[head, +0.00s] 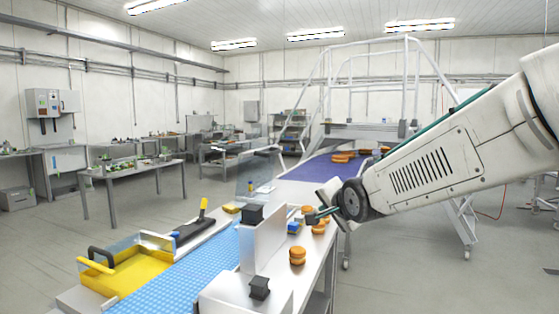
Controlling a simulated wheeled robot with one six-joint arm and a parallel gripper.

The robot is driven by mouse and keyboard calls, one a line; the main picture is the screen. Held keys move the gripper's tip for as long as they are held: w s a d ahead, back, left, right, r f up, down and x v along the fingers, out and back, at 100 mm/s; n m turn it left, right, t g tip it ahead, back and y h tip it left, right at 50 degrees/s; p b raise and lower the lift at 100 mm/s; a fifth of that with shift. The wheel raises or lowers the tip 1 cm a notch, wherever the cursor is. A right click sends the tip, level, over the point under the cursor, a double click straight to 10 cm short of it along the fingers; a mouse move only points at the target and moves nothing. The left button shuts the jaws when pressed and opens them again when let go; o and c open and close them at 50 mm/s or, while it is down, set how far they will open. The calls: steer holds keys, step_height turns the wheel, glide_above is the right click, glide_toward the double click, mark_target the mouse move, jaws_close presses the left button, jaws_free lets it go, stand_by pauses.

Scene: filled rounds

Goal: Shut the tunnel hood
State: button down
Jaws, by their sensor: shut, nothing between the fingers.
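A clear panel that looks like the tunnel hood (262,168) stands raised and tilted over the line, between the light blue belt (185,268) and the purple belt (315,169). A small dark and yellow part shows at its lower edge. My gripper (316,216) is at the right of the hood, apart from it in the picture, above the side ledge with the round orange-brown pieces. Its fingers are small here; they are shut and hold nothing. My wrist hides part of the area behind it.
Filled rounds (297,255) lie on the metal ledge, near a blue block (294,227). A yellow tray (130,273) with a dark handle sits at the front left. Upright metal plates (262,240) with black blocks flank the belt. A railed metal platform (370,132) stands behind.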

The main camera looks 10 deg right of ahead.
steer(key=w+a+r+m+t+y, duration=0.1)
steer(key=w+r+m+t, duration=0.1)
steer(key=w, duration=0.6)
steer(key=w+a+r+m+t+y, duration=0.1)
steer(key=w+a+r+m+t, duration=0.1)
steer(key=w, duration=0.6)
steer(key=w+a+r+m+t, duration=0.2)
steer(key=w+r+m+t, duration=0.1)
steer(key=w, duration=0.6)
steer(key=shift+a+r+t+y, duration=0.3)
steer(key=shift+r+y, duration=0.1)
steer(key=shift+r, duration=0.3)
steer(key=shift+w+r, duration=0.1)
steer(key=shift+w, duration=0.05)
